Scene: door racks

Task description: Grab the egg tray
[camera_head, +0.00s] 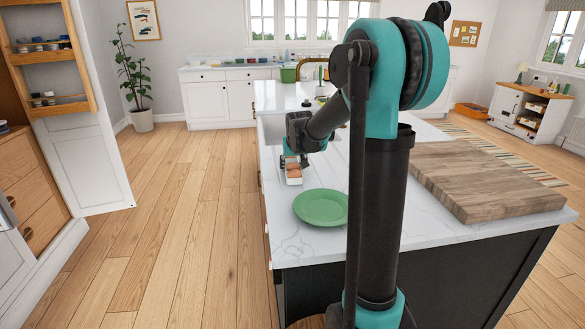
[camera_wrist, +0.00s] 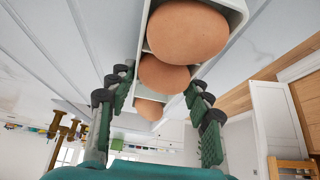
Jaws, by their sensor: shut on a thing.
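The egg tray (camera_head: 294,181) is a small white tray with brown eggs in it, at the left side of the white counter in the head view. In the wrist view the tray (camera_wrist: 240,18) comes down from the top, with three brown eggs (camera_wrist: 164,74) visible in a row. My gripper (camera_head: 292,160) is at the tray's far end in the head view. I cannot tell whether the tray rests on the counter or is slightly raised.
A green plate (camera_head: 321,207) lies on the counter (camera_head: 300,242) just in front of the tray. A thick wooden board (camera_head: 483,180) lies to the right. A sink (camera_head: 272,128) and tap are behind the tray. The wooden floor (camera_head: 185,230) on the left is clear.

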